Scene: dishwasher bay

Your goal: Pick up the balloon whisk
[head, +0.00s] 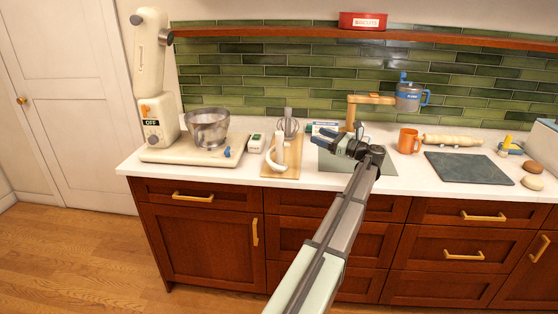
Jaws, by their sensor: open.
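What looks like the balloon whisk (289,127) is at the back of the counter, left of the picture's middle. Its wire loops show below a grey upper part, near the far end of a wooden board. My gripper (326,140) is open, reaching over the counter to the right of the whisk and pointing left. It appears apart from the whisk and empty, though its fingers are small and dark here.
A white curved object (277,154) lies on the wooden board (293,159). A stand mixer with a steel bowl (208,126) is at the left. An orange mug (408,141), wooden stand (366,99) and dark slab (468,168) are at the right.

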